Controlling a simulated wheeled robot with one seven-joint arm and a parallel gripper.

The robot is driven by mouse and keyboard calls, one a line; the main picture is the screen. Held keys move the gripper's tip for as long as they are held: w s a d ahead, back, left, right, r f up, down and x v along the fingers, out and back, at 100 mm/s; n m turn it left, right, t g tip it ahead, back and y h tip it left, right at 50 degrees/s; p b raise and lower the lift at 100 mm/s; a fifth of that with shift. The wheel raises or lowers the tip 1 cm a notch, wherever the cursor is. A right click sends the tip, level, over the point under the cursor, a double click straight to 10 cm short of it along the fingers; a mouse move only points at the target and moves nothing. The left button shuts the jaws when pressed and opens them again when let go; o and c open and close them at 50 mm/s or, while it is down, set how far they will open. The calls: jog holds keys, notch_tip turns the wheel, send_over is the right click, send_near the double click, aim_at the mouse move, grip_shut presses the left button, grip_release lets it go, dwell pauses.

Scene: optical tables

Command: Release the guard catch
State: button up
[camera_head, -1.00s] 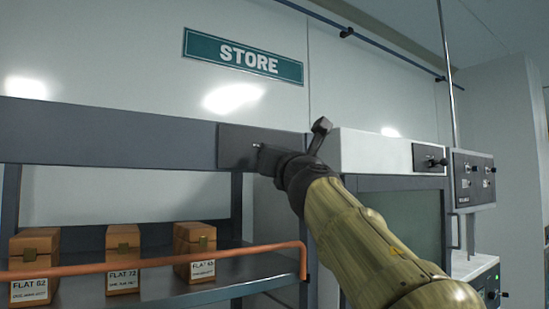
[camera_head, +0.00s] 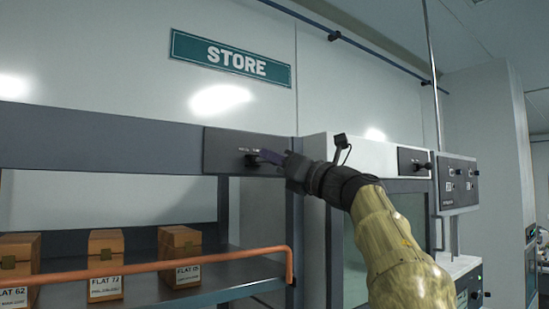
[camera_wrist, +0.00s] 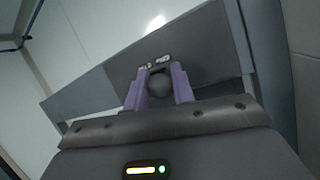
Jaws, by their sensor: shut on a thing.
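The dark catch panel (camera_head: 225,150) is on the grey front beam of the store shelf. A dark round knob (camera_wrist: 160,87) on it sits between the purple fingers of my gripper (camera_wrist: 159,92) in the wrist view. In the head view the knob (camera_head: 250,161) shows at the fingertips of my gripper (camera_head: 262,157), which reaches in from the right. The fingers are closed around the knob. Small lettering above the knob is too small to read. The copper guard bar (camera_head: 150,267) runs across the shelf front, below the panel.
Several brown boxes with FLAT labels, such as this one (camera_head: 106,265), stand on the shelf behind the bar. A white cabinet (camera_head: 365,153) with its own knob panel (camera_head: 414,162) is right of the shelf. A grey control box (camera_head: 457,185) stands farther right.

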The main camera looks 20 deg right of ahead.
dwell(0.4)
jog(key=o, duration=1)
jog(key=shift+d, duration=0.1)
jog(key=shift+c, duration=0.2)
jog(key=shift+s+d+f+b, duration=0.3)
jog(key=shift+s+b, duration=0.1)
jog(key=shift+b, duration=0.1)
jog(key=b+v, duration=0.9)
jog(key=v, duration=0.7)
jog(key=shift+d, duration=0.2)
jog(key=shift+w, duration=0.1)
